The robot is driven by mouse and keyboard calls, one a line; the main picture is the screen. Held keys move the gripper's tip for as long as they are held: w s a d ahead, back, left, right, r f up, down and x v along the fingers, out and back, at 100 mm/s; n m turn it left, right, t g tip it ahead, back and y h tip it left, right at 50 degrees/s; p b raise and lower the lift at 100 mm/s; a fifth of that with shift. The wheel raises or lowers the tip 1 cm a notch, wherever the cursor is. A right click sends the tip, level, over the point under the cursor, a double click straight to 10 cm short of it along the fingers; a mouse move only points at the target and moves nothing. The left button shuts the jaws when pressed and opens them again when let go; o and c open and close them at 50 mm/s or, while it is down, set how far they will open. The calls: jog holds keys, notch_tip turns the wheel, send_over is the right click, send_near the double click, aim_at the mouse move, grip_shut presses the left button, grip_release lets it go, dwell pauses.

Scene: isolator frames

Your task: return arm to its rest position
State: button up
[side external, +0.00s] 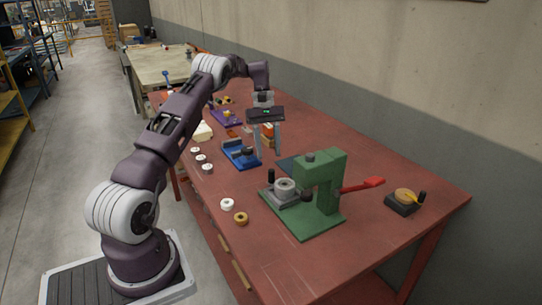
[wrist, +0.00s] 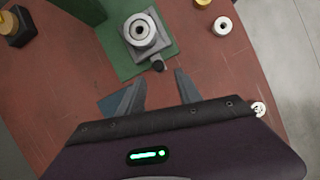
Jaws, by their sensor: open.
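My gripper (side external: 265,138) is raised above the red workbench (side external: 370,195), over the area behind the blue fixture (side external: 240,153). Its two fingers point down and stand apart with nothing between them. In the wrist view my gripper (wrist: 158,88) also shows open and empty, its fingertips below the green press in the picture. My arm reaches from its base beside the bench out over the tabletop.
A green press (side external: 325,185) with a red lever (side external: 362,185) stands on the bench, a grey ring (side external: 285,185) on its fixture. Loose rings, one white (side external: 227,204) and one brass-coloured (side external: 241,218), lie near the front edge. A black block (side external: 402,204) sits at right. A wall runs behind.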

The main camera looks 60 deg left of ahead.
jog(key=d+r+m+t+y, duration=0.15)
jog(key=d+r+m, duration=0.25)
jog(key=d+r, duration=0.85)
jog(key=s+d+r+m+t+y, duration=0.1)
jog(key=s+d+r+m+y, duration=0.15)
jog(key=s+d+r, duration=0.5)
jog(key=s+d+f+m+t, duration=0.1)
jog(key=s+d+m, duration=0.3)
jog(key=s, duration=0.5)
jog(key=s+d+f+m+t, duration=0.1)
jog(key=s+d+m+t, duration=0.2)
jog(key=s+d, duration=0.4)
jog(key=s+m, duration=0.1)
jog(key=s, duration=0.1)
jog(key=shift+s+f, duration=0.3)
jog(key=shift+f, duration=0.05)
